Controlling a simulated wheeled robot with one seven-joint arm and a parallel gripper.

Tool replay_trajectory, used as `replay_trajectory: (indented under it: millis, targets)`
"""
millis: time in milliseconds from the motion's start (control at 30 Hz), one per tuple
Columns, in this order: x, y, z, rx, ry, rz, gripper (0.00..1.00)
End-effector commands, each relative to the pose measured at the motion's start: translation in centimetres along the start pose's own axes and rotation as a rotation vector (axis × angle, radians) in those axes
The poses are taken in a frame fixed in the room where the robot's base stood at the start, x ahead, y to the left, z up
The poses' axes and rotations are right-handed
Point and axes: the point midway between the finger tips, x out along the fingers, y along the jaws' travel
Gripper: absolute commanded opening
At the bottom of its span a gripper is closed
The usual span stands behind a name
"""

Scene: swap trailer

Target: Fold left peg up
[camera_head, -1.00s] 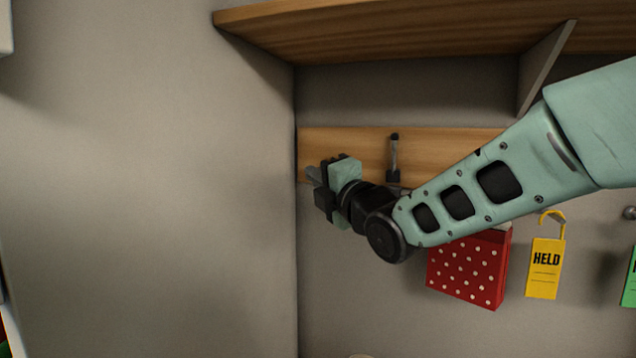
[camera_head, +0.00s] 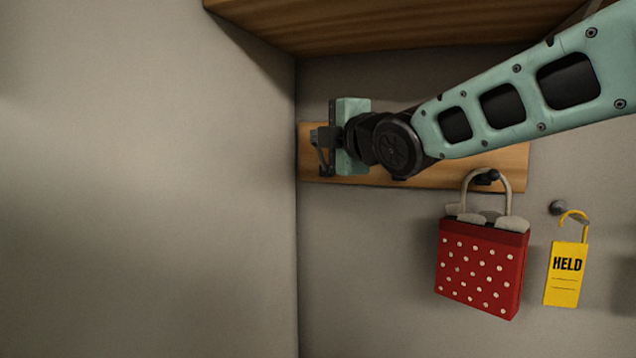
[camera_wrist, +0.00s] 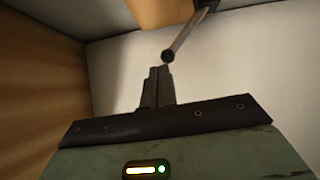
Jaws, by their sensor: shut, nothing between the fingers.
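The left peg (camera_wrist: 183,36) is a thin grey metal rod with a dark round tip. In the wrist view it slants from a dark mount at the top edge to just beyond my fingertips. In the head view only a thin part of it (camera_head: 321,157) shows beside my gripper, at the left end of the wooden board (camera_head: 350,180). My gripper (camera_wrist: 160,72) is shut and empty, its fingertips close to the peg's tip; I cannot tell if they touch. In the head view my gripper (camera_head: 316,138) is in front of the board's left end.
A red dotted bag (camera_head: 480,268) hangs by its handle from a peg at the board's right end. A wooden shelf (camera_head: 380,25) is above, and a grey side wall (camera_head: 150,180) stands close left.

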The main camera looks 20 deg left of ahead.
Motion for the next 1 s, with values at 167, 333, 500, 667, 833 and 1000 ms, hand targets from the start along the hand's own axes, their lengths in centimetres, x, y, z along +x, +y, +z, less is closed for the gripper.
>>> replay_trajectory:
  millis: [167,333,500,667,833,1000]
  targets:
    - [0.7,1.4,0.9,-0.001,-0.002,0.000,0.00]
    - [1.4,2.7,1.8,-0.001,-0.001,0.000,0.00]
    - [1.8,2.9,2.1,-0.001,0.001,0.000,0.00]
    - [1.7,2.8,2.1,-0.001,0.001,0.000,0.00]
    - [1.7,2.8,2.1,-0.001,0.001,0.000,0.00]
    - [1.7,2.8,2.1,-0.001,0.001,0.000,0.00]
